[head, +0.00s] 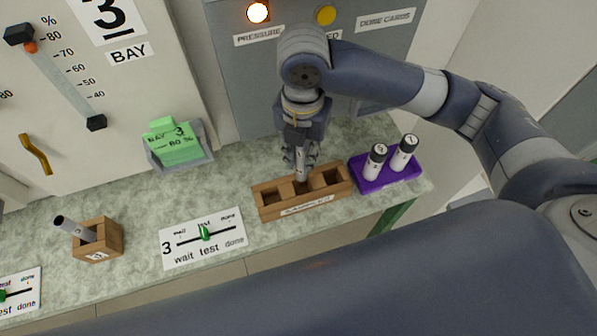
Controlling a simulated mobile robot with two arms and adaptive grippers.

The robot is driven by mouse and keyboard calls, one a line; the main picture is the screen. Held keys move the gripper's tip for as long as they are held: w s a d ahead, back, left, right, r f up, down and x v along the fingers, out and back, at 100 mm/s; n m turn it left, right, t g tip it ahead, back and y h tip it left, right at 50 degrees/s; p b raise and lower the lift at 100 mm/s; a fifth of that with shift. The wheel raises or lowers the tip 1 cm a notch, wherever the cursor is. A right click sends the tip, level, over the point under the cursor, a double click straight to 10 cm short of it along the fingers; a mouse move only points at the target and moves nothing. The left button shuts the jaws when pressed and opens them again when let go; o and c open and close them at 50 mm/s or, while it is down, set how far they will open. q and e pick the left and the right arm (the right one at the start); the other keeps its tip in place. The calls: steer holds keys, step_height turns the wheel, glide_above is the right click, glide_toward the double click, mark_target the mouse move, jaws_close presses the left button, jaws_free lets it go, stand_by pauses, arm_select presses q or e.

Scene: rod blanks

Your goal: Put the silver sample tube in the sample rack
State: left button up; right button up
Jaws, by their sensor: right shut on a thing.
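The sample rack (270,211) is a wooden block with three square compartments in a row and a small label on its front, on the counter at the middle of the head view. My right gripper (301,162) points down over it and is shut on a silver sample tube (301,173). The tube is upright, with its lower end at the middle compartment; I cannot tell how deep it is in it. The gripper hides its upper part. Another silver-grey tube (72,228) leans in a small wooden holder (97,254) at the left. My left gripper is not in view.
A purple tray (374,184) with two white-labelled tubes stands close to the right of the rack. A wait/test/done card (203,239) lies to its left. A holder with green notes (177,147) stands at the back against the wall panel. The counter between the card and notes is clear.

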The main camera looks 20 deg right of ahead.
mark_target(303, 180)
steer(key=f, duration=0.2)
steer(key=s+f, duration=0.1)
steer(key=f, duration=0.1)
steer(key=shift+s+p, duration=0.1)
steer(key=shift+p, duration=0.25)
step_height(303, 180, down, 2)
steer(key=shift+f, duration=0.2)
steer(key=shift+f+p, duration=0.3)
steer(key=shift+f, duration=0.4)
steer(key=o, duration=0.9)
steer(key=shift+w+f, duration=0.1)
steer(key=shift+w, duration=0.1)
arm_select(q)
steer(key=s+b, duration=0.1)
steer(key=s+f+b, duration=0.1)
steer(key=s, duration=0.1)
arm_select(e)
step_height(303, 180, up, 12)
steer(key=shift+r, duration=0.25)
